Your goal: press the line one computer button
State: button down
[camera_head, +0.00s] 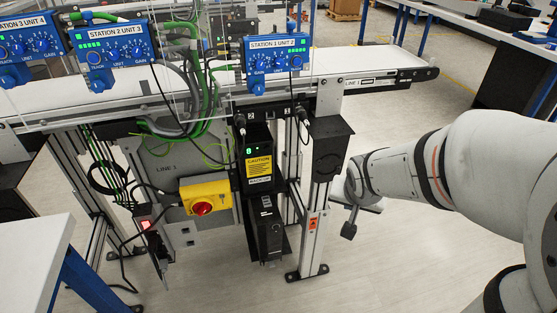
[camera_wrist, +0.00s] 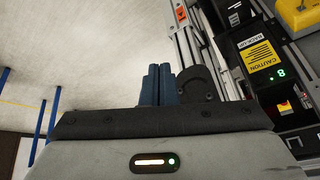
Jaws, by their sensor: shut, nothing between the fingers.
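My gripper (camera_head: 349,230) hangs at the right of the conveyor frame, beside the metal leg, apart from the equipment. Its two fingers (camera_wrist: 157,84) are together and empty in the wrist view. A black unit with a yellow caution label and a green digit (camera_head: 258,154) is mounted under the LINE 1 conveyor; it also shows at the right of the wrist view (camera_wrist: 257,58). A narrow black unit (camera_head: 268,228) stands below it. I cannot tell which of these is the line one computer, and no computer button is clearly readable.
A metal leg (camera_head: 315,225) stands between my gripper and the black units. A black box (camera_head: 330,148) is on that leg. A yellow box with a red rotary switch (camera_head: 206,196) is further left. Cables hang under the conveyor (camera_head: 385,78). The floor around my gripper is clear.

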aim_at(276, 228)
jog(key=w+a+f+m+y+b, duration=0.1)
jog(key=w+a+f+y+b, duration=0.1)
jog(key=a+f+b, duration=0.2)
jog(key=w+a+f+m+t+y+b, duration=0.1)
jog(key=a+f+b, duration=0.4)
jog(key=f, duration=1.6)
jog(key=w+a+f+m+t+y+b, duration=0.1)
jog(key=w+a+f+y+b, duration=0.3)
jog(key=f+b, duration=0.8)
jog(key=shift+w+a+f+m, duration=0.3)
jog(key=shift+w+a+m, duration=0.2)
jog(key=shift+w+m, duration=0.15)
jog(key=w+a+p, duration=0.1)
jog(key=w+a, duration=0.1)
jog(key=w, duration=0.6)
jog(key=shift+w+a+p, duration=0.15)
jog(key=shift+a+p, duration=0.05)
jog(key=shift+p, duration=0.15)
jog(key=shift+w, duration=0.1)
jog(key=shift+w+a+p, duration=0.1)
jog(key=shift+w+p, duration=0.25)
jog(key=shift+p, duration=0.25)
